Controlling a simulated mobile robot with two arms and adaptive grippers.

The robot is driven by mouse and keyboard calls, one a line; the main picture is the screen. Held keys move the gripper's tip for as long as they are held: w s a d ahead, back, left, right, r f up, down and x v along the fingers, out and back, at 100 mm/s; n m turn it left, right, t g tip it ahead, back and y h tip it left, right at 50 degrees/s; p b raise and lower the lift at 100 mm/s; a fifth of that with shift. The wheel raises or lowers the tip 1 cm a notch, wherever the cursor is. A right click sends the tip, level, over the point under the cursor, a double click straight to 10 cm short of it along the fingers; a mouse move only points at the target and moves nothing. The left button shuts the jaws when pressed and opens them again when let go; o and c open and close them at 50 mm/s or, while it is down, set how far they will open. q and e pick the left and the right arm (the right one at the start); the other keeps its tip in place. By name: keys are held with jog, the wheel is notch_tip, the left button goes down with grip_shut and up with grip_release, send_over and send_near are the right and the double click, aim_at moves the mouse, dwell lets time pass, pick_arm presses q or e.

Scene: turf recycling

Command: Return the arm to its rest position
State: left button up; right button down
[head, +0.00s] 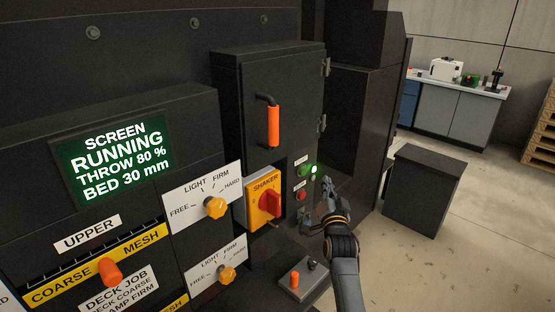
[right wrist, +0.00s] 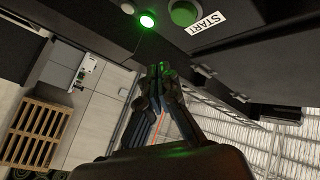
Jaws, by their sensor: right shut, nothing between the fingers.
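My right gripper (head: 326,190) is in front of the dark machine cabinet, just right of the start and stop buttons. In the right wrist view its fingers (right wrist: 160,70) are closed together with nothing between them. The green start button (head: 304,171) has a lit green lamp (head: 314,169) beside it. In the right wrist view the start button (right wrist: 184,12) and the glowing lamp (right wrist: 147,20) are beyond the fingertips, with a gap visible. The screen (head: 118,158) reads "RUNNING, THROW 80 %, BED 30 mm". My left gripper is not in view.
The red stop button (head: 301,195), the red shaker switch (head: 270,203) and a pedestal with an orange lever (head: 295,280) are near my right arm. A dark box (head: 423,190) stands on the right. Open floor (head: 450,265) lies in front of it. A workbench (head: 455,112) and pallets (head: 543,130) are behind.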

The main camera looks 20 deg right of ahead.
jog(key=s+a+f+n+g+y, duration=0.55)
jog(key=s+a+f+n, duration=0.25)
jog(key=s+a+f, duration=0.45)
jog(key=s+a+f+n+g+y, duration=0.1)
jog(key=s+a+f+n+g, duration=0.15)
jog(key=s, duration=0.75)
jog(key=s+a+f+n+g+y, duration=0.15)
jog(key=s+a+g, duration=0.25)
jog(key=s, duration=0.5)
jog(key=s+a+f+n+g, duration=0.2)
jog(key=s+a+f+g, duration=0.1)
jog(key=s, duration=0.7)
notch_tip(320, 180, down, 31)
jog(key=s+b, duration=0.1)
jog(key=b, duration=0.4)
jog(key=s+d+f+g+b, duration=0.2)
jog(key=s+f+b, duration=0.1)
jog(key=s+f, duration=1.3)
notch_tip(320, 180, down, 3)
jog(key=shift+s+d+r, duration=0.2)
jog(key=shift+s+d, duration=0.1)
jog(key=shift+d, duration=0.05)
